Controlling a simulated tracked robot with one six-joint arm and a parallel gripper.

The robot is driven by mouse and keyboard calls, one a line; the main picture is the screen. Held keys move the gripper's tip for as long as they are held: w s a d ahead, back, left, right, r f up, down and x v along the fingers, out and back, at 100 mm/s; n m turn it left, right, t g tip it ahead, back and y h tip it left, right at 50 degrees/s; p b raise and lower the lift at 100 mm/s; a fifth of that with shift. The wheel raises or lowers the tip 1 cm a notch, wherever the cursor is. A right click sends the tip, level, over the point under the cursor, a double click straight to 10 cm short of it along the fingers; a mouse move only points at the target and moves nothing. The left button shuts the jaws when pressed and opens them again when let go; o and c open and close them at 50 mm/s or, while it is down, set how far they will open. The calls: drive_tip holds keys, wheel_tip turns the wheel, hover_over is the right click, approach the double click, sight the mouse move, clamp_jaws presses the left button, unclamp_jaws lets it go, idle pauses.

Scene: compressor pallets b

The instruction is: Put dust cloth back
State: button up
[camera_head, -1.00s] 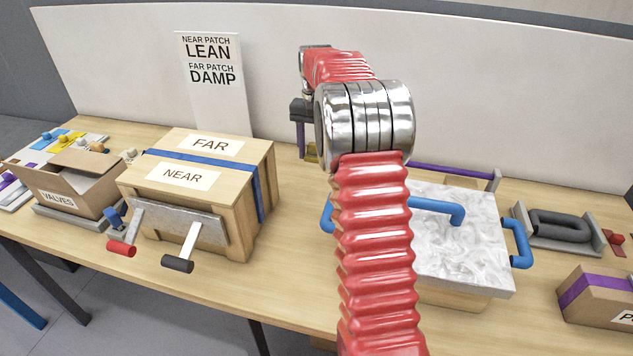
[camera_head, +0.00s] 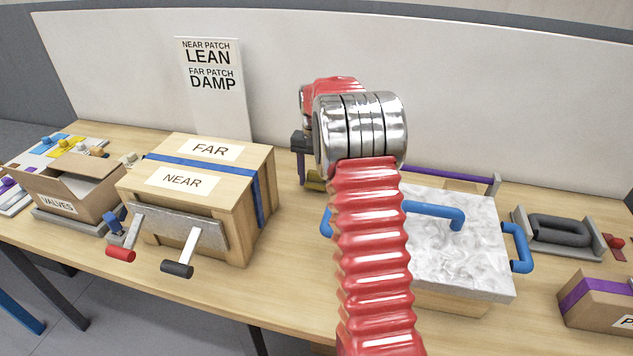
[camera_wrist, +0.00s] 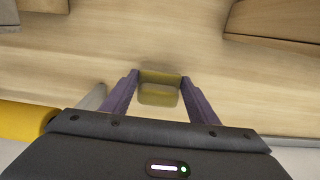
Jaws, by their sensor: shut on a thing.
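The dust cloth (camera_wrist: 160,95) is a small olive-yellow folded pad. In the wrist view it is between the two purple fingers of my gripper (camera_wrist: 160,88), which is shut on it. Wooden tabletop shows beyond the cloth. In the head view my gripper (camera_head: 308,179) hangs over the back of the bench, between the wooden crate and the marble-topped block. A bit of the cloth (camera_head: 314,186) shows low beside my arm, which hides the rest. I cannot tell whether the cloth touches the table.
The wooden crate (camera_head: 252,220) marked FAR and NEAR stands left, with two crank handles in front. A marble-topped block (camera_head: 465,250) with blue handles stands right, with a purple rail (camera_head: 450,176) behind it. A VALVES box (camera_head: 62,195) is far left. Bare table lies between crate and block.

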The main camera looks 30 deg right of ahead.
sight(315, 183)
drive_tip(key=shift+f, duration=0.7)
drive_tip(key=shift+f, duration=0.1)
drive_tip(key=o, duration=1)
wheel_tip(315, 183, up, 12)
drive_tip(key=shift+r, duration=0.15)
